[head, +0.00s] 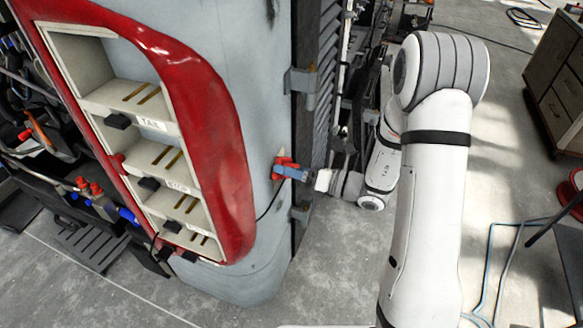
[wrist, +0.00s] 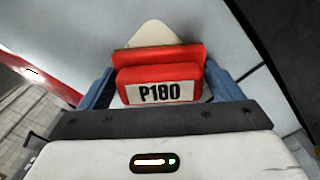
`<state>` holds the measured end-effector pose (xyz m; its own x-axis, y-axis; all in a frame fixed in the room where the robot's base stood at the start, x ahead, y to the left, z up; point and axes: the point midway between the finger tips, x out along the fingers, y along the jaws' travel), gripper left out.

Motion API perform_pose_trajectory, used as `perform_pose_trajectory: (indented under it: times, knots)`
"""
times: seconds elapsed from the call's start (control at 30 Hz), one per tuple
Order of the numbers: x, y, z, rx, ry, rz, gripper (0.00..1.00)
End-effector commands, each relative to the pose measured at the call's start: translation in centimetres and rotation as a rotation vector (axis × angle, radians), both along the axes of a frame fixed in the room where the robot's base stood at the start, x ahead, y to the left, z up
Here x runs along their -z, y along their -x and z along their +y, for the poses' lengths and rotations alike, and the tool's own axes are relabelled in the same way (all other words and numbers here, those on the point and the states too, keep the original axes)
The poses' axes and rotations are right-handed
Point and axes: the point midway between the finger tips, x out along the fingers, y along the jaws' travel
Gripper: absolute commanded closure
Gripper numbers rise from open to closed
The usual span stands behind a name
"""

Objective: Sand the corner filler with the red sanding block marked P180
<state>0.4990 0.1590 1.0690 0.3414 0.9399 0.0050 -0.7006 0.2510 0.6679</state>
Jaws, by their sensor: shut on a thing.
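The red sanding block marked P180 (wrist: 160,60) fills the middle of the wrist view, between the blue fingers of my gripper (wrist: 158,88). My gripper (head: 292,172) is shut on the block. In the head view the red block (head: 281,168) is at the grey coach panel (head: 262,120), near its right edge. A cream filler patch (wrist: 158,34) shows behind the block in the wrist view, and the block covers its lower part. The block looks close to or against the patch; I cannot tell if they touch.
A red lamp housing (head: 222,110) with open cream compartments, one labelled TAIL, is left of the panel. A wooden cabinet (head: 558,75) is at far right. Grey floor (head: 330,270) is clear below.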

Motion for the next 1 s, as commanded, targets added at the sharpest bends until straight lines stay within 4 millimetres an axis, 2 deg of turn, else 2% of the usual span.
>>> perform_pose_trajectory:
  times: [0.03,0.2,0.47,0.8,1.0]
  knots:
    - [1.1,0.1,0.1,-0.003,0.005,0.005,0.32]
    - [2.6,0.1,0.0,-0.003,0.005,0.005,0.32]
    - [3.4,0.1,-0.1,-0.002,0.005,0.005,0.32]
    - [6.3,0.1,-0.2,-0.001,0.003,0.003,0.32]
    - [6.4,0.1,-0.3,-0.001,0.002,0.002,0.32]
